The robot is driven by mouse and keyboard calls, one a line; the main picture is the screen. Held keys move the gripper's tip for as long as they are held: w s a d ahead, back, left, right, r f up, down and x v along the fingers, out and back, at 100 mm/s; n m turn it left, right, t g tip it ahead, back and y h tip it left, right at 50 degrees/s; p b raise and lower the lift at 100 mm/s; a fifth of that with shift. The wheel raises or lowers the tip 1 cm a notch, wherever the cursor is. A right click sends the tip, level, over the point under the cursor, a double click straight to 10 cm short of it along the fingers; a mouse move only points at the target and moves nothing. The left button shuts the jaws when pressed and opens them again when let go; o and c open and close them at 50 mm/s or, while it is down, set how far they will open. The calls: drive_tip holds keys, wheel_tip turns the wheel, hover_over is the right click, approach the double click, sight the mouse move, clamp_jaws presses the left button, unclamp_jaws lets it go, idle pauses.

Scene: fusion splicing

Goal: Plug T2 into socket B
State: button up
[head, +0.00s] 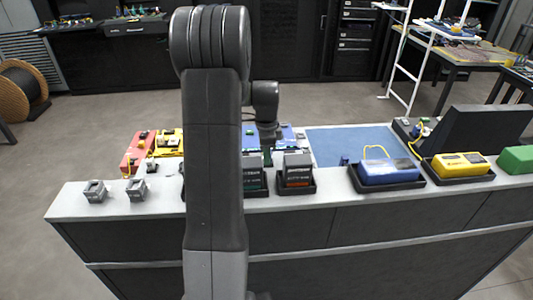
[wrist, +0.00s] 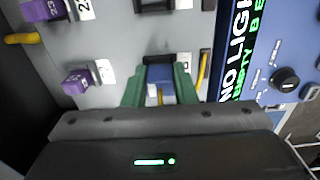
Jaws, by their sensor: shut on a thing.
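In the wrist view, my gripper (wrist: 160,88) has its green fingers shut on a small blue plug (wrist: 160,74) with a yellow cable. The plug is at a dark-framed socket (wrist: 157,59) on a grey panel, beside a white label. I cannot read the plug's or socket's label, nor tell how deep the plug sits. Another dark socket (wrist: 154,5) is at the top edge. Purple plugs (wrist: 77,84) (wrist: 42,10) with white tags stand to the left. In the head view, my arm hides much of the work area, and the fingers are not clear.
A display (wrist: 240,50) reading "NO LIGHT" and a blue panel with a black knob (wrist: 286,79) lie right of the gripper. In the head view, the bench holds a blue mat (head: 350,145), a blue box (head: 388,171), a yellow box (head: 460,164) and small grey blocks (head: 95,191).

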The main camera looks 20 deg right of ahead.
drive_tip(key=o, duration=1)
drive_tip(key=shift+o, duration=0.2)
wheel_tip(320, 180, up, 14)
drive_tip(key=shift+f, duration=0.1)
wheel_tip(320, 180, down, 14)
drive_tip(key=shift+r, duration=0.35)
drive_tip(key=shift+f, duration=0.1)
